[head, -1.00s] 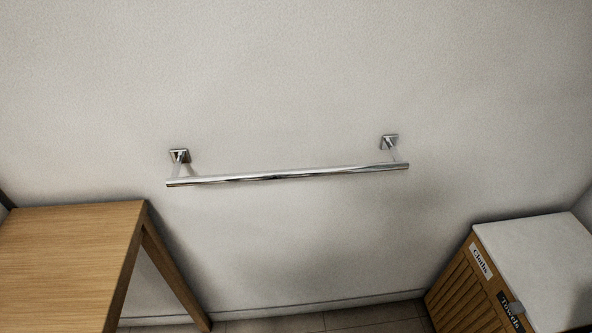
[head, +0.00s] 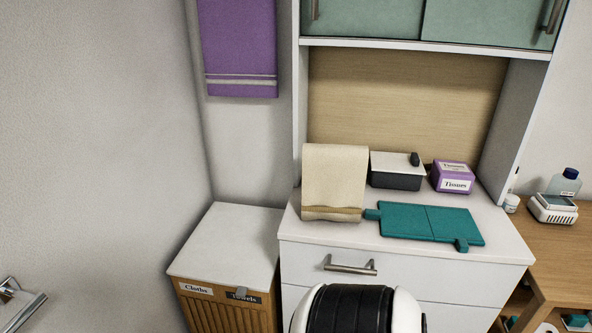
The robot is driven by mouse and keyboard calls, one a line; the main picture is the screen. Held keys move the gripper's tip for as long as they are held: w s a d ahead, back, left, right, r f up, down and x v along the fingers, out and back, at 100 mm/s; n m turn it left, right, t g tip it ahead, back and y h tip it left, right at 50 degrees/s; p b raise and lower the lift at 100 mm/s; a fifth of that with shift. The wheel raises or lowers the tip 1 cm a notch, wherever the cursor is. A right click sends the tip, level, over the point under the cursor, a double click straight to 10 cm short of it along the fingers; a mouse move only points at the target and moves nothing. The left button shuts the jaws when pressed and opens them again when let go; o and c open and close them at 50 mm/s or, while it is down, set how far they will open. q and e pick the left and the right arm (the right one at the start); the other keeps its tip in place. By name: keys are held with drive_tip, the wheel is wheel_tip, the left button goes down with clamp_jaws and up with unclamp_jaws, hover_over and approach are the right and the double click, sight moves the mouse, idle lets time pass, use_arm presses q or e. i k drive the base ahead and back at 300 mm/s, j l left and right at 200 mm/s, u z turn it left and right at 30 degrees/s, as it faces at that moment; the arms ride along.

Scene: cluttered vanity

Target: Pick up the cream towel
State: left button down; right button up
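The cream towel (head: 334,178) is at the left end of the white counter, in the middle of the head view. It shows as an upright cream sheet with a tan band near its lower edge, close to the counter's front. What supports it is hidden. Neither of my grippers is in view, and nothing is seen touching the towel.
Right of the towel are a teal folding board (head: 428,223), a lidded dark box (head: 396,172) and a purple tissue box (head: 453,177). A purple towel (head: 240,45) hangs behind left. A white-topped hamper (head: 228,240) stands left of the drawers (head: 400,262).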

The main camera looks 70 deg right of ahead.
sight(334, 176)
drive_tip(key=z, duration=2.5)
